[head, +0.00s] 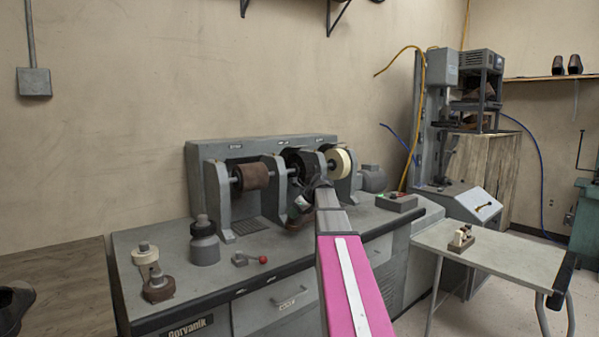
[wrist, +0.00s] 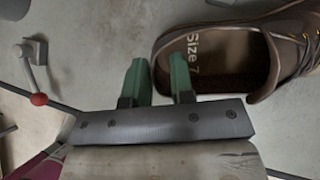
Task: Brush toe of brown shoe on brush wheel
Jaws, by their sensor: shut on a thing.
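The brown shoe (wrist: 235,55) fills the right of the wrist view, with "Size 7" on its insole. My gripper (wrist: 160,82) has green fingers on either side of the shoe's rim and is shut on it. In the head view my gripper (head: 309,196) is at the middle of the grey machine, and a small part of the shoe (head: 298,222) shows below it. A dark wheel (head: 303,159), apparently the brush wheel, sits on the machine just above and behind the gripper. My arm hides part of this area, so I cannot tell whether shoe and wheel touch.
A brown wheel (head: 255,176) and a cream wheel (head: 339,162) flank the dark one. A side table (head: 500,257) stands right. Another dark shoe (head: 12,310) lies far left.

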